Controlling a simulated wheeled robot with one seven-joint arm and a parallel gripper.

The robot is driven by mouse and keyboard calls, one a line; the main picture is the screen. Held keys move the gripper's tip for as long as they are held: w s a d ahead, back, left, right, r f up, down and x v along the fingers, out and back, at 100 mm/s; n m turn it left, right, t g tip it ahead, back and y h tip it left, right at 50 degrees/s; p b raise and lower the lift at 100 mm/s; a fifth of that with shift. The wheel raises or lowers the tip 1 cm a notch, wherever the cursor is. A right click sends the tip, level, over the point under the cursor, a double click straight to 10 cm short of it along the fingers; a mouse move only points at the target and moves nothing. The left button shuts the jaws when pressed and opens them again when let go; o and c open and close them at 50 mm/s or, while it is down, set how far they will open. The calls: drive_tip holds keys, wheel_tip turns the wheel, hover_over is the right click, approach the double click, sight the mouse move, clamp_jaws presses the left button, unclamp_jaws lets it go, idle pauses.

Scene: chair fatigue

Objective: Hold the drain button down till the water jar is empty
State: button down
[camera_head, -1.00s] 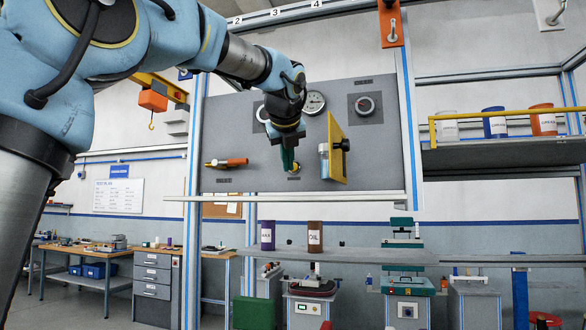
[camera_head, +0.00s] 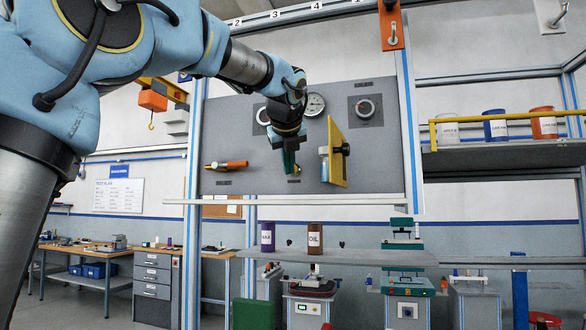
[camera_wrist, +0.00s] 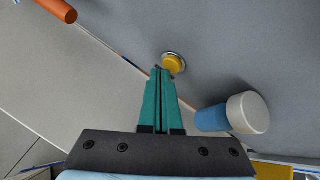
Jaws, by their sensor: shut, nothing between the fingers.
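The yellow drain button (camera_wrist: 174,64) sits in a round metal ring on the grey panel in the wrist view. In the head view my gripper mostly hides it. My gripper (camera_wrist: 160,72) has its teal fingers shut together and empty, with the tips at the button's lower left edge. I cannot tell whether they touch it. The gripper also shows in front of the panel in the head view (camera_head: 290,172). The water jar (camera_wrist: 232,114), blue at one end and whitish at the other, is right of the fingers. In the head view the jar (camera_head: 323,164) stands partly behind a yellow plate.
The yellow plate (camera_head: 337,153) with a black knob juts from the panel (camera_head: 228,125) right of my gripper. An orange handle (camera_head: 232,164) sticks out to the left. Dial gauges (camera_head: 315,104) are above. A pale rail (camera_head: 300,200) runs below.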

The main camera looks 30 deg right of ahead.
drive_tip(key=shift+w+d+p, duration=0.25)
drive_tip(key=shift+w+p, duration=0.05)
drive_tip(key=shift+p, duration=0.05)
idle(0.7)
idle(4.4)
drive_tip(key=shift+s+a, duration=0.5)
drive_tip(key=shift+s, duration=0.1)
drive_tip(key=shift+s+a+b, duration=1)
drive_tip(key=shift+s+a, duration=0.75)
drive_tip(key=shift+s, duration=0.1)
